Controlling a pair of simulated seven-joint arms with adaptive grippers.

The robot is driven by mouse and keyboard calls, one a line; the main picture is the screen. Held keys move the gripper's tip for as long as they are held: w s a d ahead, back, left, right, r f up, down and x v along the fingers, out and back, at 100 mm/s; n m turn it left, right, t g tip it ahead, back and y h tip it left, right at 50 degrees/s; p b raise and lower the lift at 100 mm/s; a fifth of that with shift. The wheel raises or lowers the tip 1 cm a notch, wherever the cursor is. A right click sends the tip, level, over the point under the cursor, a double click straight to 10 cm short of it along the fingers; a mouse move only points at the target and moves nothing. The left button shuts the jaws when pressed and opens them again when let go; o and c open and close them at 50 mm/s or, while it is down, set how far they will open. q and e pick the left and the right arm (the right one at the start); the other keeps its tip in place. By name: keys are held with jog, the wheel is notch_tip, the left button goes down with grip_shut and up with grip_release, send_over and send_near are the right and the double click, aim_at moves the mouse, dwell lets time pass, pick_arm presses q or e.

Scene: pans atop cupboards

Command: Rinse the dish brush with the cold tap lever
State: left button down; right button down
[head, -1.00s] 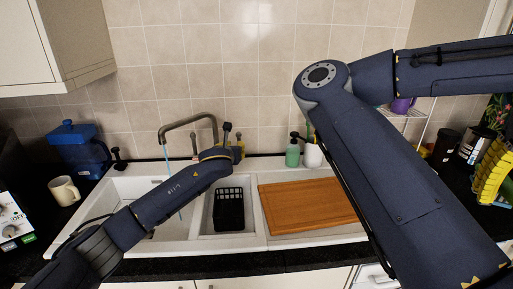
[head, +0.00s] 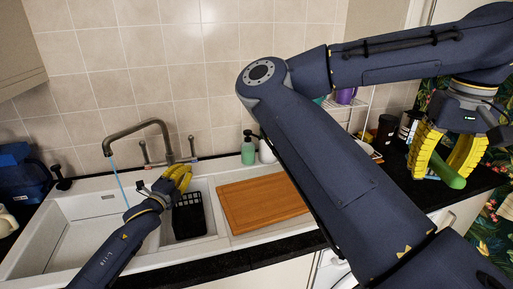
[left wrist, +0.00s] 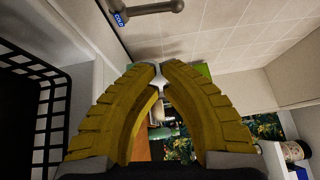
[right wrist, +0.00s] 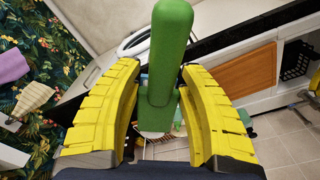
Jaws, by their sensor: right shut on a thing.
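The dish brush shows as a green handle (head: 447,173) between the yellow fingers of my right gripper (head: 437,170), at the right of the head view. In the right wrist view the handle (right wrist: 170,50) stands between the fingertips; the head of the brush is mostly hidden. My left gripper (head: 186,178) is shut with nothing visible in it, in front of the tap. The cold tap lever (left wrist: 152,8) is above its fingers in the left wrist view, beside a blue COLD label (left wrist: 120,19), and apart from them. A thin water stream (head: 118,183) falls from the tap spout (head: 107,150).
The white sink (head: 75,240) has a black basket (head: 189,218) in its small bowl. A wooden board (head: 262,204) covers the right side. A green soap bottle (head: 248,152) stands behind. The dark counter at the right holds a jar (head: 386,130).

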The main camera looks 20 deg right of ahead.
aim_at(193, 149)
pick_arm(q)
jog(key=w+a+x, duration=0.1)
jog(key=a+x, duration=0.1)
jog(key=x, duration=1)
jog(key=shift+w+d+r, duration=0.15)
jog(key=shift+w+d, duration=0.05)
jog(key=shift+w, duration=0.4)
dwell(0.4)
jog(key=shift+w+r+n+g, duration=0.1)
jog(key=shift+w+n+g, duration=0.25)
jog(key=shift+w, duration=0.25)
jog(key=shift+s, duration=0.1)
